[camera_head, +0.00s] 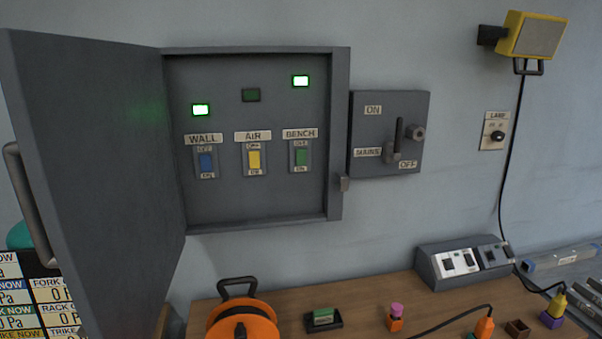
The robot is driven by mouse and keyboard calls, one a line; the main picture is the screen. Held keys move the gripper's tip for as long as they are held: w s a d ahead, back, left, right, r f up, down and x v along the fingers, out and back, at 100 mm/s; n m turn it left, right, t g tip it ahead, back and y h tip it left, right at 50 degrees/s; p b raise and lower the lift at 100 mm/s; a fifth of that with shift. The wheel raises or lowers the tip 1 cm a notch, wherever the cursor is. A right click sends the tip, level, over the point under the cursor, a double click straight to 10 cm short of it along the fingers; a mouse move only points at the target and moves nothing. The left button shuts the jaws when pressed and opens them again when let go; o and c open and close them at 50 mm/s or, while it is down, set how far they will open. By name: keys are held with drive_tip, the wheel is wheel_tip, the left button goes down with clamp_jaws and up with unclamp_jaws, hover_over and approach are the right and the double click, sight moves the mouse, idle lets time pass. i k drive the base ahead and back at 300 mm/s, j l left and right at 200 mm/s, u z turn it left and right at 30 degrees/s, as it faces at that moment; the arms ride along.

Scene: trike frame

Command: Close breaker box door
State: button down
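The grey breaker box (338,130) is fixed to the wall, and its front is open. Its door (95,150) is hinged on the box's left side and stands swung wide open toward me. A grey bar handle (28,205) is on the door's outer face near its free edge. Inside are switches labelled WALL (206,162), AIR (254,158) and BENCH (302,157). The lights above WALL and BENCH glow green; the one above AIR is dark. A small latch (344,184) is on the box's right edge. My gripper is not in view.
A grey ON/OFF switch box (363,165) with a lever is right of the breaker box. Below is a wooden bench (365,312) with an orange reel (243,322), small blocks and a socket box (462,262). A display board (45,300) is partly behind the door.

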sight(89, 164)
drive_tip(key=k+j+u, duration=0.15)
drive_tip(key=j, duration=0.25)
drive_tip(key=k+j+u, duration=0.1)
drive_tip(key=j, duration=0.35)
drive_tip(key=k+j+u, duration=0.15)
drive_tip(key=j, duration=0.3)
drive_tip(key=j+u, duration=0.15)
drive_tip(key=j, duration=0.3)
